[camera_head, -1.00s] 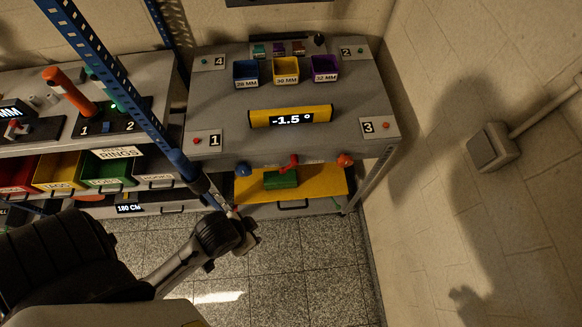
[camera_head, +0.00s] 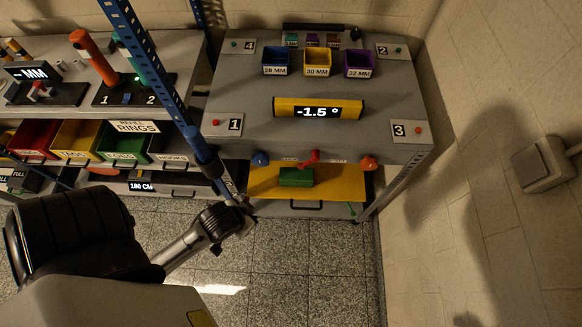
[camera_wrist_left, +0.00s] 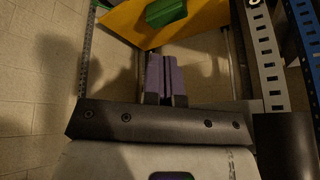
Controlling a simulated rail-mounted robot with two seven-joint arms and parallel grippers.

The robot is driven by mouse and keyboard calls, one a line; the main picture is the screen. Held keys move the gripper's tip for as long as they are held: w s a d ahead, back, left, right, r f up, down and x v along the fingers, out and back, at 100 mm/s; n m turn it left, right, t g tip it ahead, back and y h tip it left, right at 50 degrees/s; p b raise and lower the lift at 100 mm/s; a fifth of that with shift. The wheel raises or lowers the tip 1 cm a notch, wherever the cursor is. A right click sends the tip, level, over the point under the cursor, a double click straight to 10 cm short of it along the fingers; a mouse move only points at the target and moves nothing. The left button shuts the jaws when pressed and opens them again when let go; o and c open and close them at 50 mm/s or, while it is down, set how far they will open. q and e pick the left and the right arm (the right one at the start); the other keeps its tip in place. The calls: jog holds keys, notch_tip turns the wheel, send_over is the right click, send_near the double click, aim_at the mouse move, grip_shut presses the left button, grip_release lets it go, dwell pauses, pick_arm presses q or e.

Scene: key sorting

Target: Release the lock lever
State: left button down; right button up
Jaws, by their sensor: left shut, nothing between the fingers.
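A red lever (camera_head: 310,159) sits at the front edge of the grey table (camera_head: 222,92), between a blue knob (camera_head: 261,159) and an orange-red knob (camera_head: 369,163). It looks tilted up to the right, and I take it to be the lock lever. A yellow panel (camera_head: 340,190) with a green block (camera_head: 296,177) lies just below it. In the left wrist view my left gripper (camera_wrist_left: 165,62) has its purple fingers together, empty, pointing toward the yellow panel and green block (camera_wrist_left: 166,12). The lever is not clear there. My right gripper is out of view.
A blue perforated post (camera_head: 143,52) stands left of the table, close to my left arm. A yellow display bar (camera_head: 318,107) reads -1.5°. Blue (camera_head: 275,61), yellow (camera_head: 318,60) and purple (camera_head: 358,63) bins stand behind it. A wall closes the right side.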

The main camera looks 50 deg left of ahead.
pick_arm(q)
jog(key=w+a+r+n+t, duration=0.1)
jog(key=w+r+n+t, duration=0.6)
jog(key=n, duration=0.7)
jog(key=shift+w+a+t, duration=0.15)
jog(key=shift+w+t, duration=0.7)
jog(key=shift+t, duration=0.45)
jog(key=shift+f, duration=0.1)
jog(key=p+x, duration=0.2)
jog(key=x, duration=0.8)
